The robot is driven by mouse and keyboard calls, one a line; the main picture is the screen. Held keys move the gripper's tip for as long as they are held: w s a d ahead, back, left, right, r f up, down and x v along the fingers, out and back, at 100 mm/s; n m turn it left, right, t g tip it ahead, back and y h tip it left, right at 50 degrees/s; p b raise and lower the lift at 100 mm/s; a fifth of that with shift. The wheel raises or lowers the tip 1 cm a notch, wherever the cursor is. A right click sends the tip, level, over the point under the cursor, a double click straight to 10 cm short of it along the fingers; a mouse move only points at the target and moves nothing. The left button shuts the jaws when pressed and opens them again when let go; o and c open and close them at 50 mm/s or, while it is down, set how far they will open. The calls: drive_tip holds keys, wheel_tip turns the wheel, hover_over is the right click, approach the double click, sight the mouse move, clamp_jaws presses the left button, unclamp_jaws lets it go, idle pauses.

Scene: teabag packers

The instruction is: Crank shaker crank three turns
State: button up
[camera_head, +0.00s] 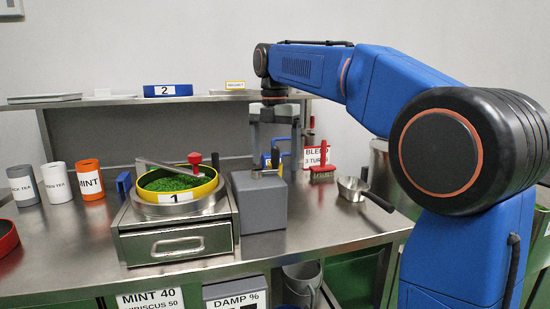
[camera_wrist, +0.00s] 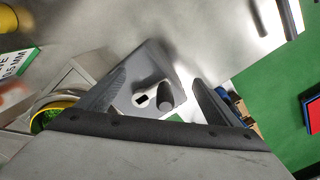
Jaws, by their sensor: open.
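The shaker (camera_head: 176,245) is a steel box with a drawer, at the left middle of the bench. On it sits a yellow-rimmed sieve marked 1 (camera_head: 172,197), holding green leaf; part of it shows in the wrist view (camera_wrist: 62,104). A metal bar with a red knob (camera_head: 194,160) lies across the sieve. A black upright knob (camera_head: 215,160) stands at its right edge and may be the crank handle; I cannot be sure. My gripper (camera_head: 274,145) is open and empty above a grey block (camera_head: 260,206). In the wrist view, the block (camera_wrist: 150,65) shows between the fingers.
Labelled cups, including an orange MINT cup (camera_head: 90,180), stand at left. Bare bench lies between block and scoop.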

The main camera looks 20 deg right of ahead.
drive_tip(key=shift+s, duration=0.15)
drive_tip(key=shift+s+a, duration=0.1)
drive_tip(key=shift+s, duration=0.45)
drive_tip(key=c, duration=1.8)
drive_tip(key=shift+w+d, duration=0.2)
drive_tip(key=shift+w, duration=0.3)
drive_tip(key=shift+c, duration=0.5)
drive_tip(key=shift+o, duration=0.3)
drive_tip(key=shift+w, duration=0.2)
drive_tip(key=o, duration=1.8)
drive_tip(key=shift+a, duration=0.1)
drive_tip(key=shift+o, duration=0.2)
drive_tip(key=shift+s, duration=0.1)
